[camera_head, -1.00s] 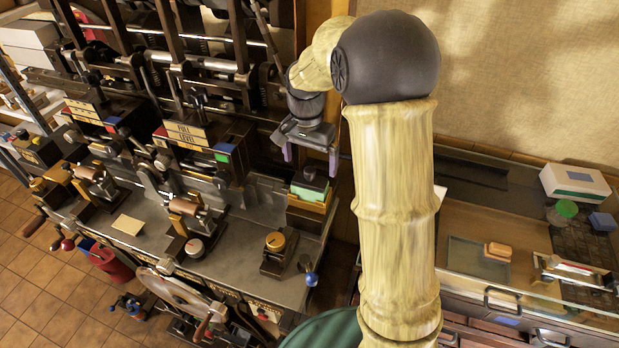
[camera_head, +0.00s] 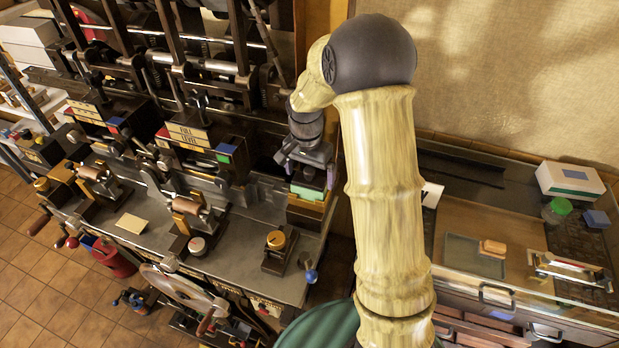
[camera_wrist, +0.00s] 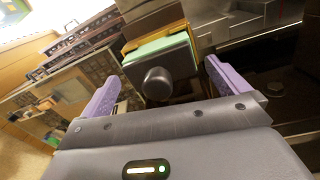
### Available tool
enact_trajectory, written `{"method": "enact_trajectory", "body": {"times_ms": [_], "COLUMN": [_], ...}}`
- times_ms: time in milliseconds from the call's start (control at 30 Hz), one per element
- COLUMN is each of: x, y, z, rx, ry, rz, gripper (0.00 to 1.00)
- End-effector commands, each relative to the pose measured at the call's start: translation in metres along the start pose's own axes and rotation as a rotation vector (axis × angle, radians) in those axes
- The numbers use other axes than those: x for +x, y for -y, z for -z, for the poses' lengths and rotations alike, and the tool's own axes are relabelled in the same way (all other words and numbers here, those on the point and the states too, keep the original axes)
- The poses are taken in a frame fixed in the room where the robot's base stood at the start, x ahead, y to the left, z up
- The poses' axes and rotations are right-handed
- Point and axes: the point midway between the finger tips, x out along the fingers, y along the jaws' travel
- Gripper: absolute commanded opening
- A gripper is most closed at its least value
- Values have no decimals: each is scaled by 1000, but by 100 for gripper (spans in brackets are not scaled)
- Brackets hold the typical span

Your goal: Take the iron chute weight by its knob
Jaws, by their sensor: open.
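The iron chute weight (camera_wrist: 181,60) is a dark grey block with a round knob (camera_wrist: 157,83) on top, seen close in the wrist view. It rests on a green layer (camera_wrist: 150,50) over a yellow one, and this stack (camera_head: 308,193) stands at the right end of the bench in the head view. My gripper (camera_wrist: 162,73) is open, with one purple finger on each side of the weight and the knob between them, apart from both. In the head view my gripper (camera_head: 309,174) is just above the stack and largely hides the weight.
A dark press frame (camera_head: 225,85) stands behind the bench (camera_head: 235,240). A small brass-topped device (camera_head: 277,250) and a blue-knobbed lever (camera_head: 310,272) sit in front of the stack. A glass-topped counter (camera_head: 480,215) lies to the right.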

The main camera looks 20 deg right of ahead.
Motion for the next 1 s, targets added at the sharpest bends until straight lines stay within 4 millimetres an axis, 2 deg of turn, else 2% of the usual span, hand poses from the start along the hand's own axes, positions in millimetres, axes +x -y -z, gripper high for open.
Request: {"method": "enact_trajectory", "body": {"times_ms": [133,400,767,1000], "x": [0,0,-8,-45], "y": [0,0,0,-1], "z": [0,0,1,1], "rx": [0,0,1,1], "ry": [0,0,-4,-6], "rz": [0,0,3,5], "gripper": [98,46,46,46]}}
